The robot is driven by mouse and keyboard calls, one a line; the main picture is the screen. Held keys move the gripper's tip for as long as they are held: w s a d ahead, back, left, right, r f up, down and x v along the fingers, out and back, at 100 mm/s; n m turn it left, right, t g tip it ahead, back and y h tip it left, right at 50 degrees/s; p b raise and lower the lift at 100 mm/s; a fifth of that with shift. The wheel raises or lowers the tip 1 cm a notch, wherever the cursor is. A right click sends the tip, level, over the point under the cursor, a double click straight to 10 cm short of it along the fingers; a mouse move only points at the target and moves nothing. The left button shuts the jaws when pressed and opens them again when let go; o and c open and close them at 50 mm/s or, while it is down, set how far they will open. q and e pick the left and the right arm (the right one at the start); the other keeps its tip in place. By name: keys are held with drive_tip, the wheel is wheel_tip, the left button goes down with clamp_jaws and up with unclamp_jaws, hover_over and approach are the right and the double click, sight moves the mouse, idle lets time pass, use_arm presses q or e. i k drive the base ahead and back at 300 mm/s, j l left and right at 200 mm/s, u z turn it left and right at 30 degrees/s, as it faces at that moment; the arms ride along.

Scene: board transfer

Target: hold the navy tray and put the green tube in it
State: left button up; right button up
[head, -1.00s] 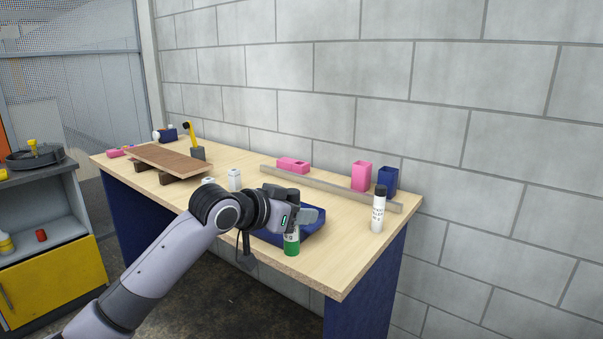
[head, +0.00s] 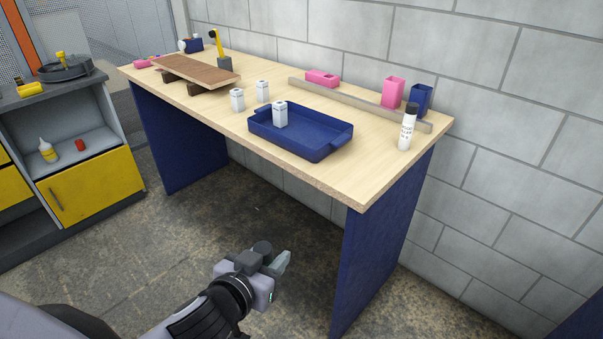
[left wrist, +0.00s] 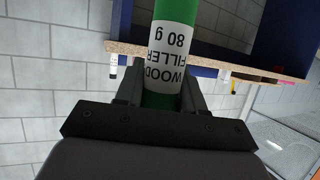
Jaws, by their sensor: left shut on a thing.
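The navy tray (head: 312,151) lies on the wooden workbench near its front edge, with a small white box-like container (head: 280,114) standing in it. My left gripper (head: 282,262) is low in front of the bench, below the benchtop and apart from the tray. In the left wrist view it is shut on the green tube (left wrist: 176,12), whose white label reads "WOOD FILLER 80 g". The tube cannot be made out in the head view. My right gripper is not in view.
Two similar white containers (head: 237,100) stand left of the tray. A white tube with a black cap (head: 406,128) stands to its right. A grey strip (head: 355,103) runs behind, with pink and navy holders beyond it. The bench's front right corner is clear.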

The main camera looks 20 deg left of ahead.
sight(317, 147)
drive_tip(key=i+j, duration=0.15)
drive_tip(key=j, duration=0.25)
drive_tip(key=i+j, duration=0.15)
drive_tip(key=j, duration=0.25)
drive_tip(key=i+j, duration=0.15)
drive_tip(key=j, duration=0.25)
drive_tip(key=i+j+z, duration=0.1)
drive_tip(key=j, duration=0.3)
drive_tip(key=i+j, duration=0.2)
drive_tip(key=j, duration=0.2)
drive_tip(key=i+j, duration=0.1)
drive_tip(key=j, duration=0.3)
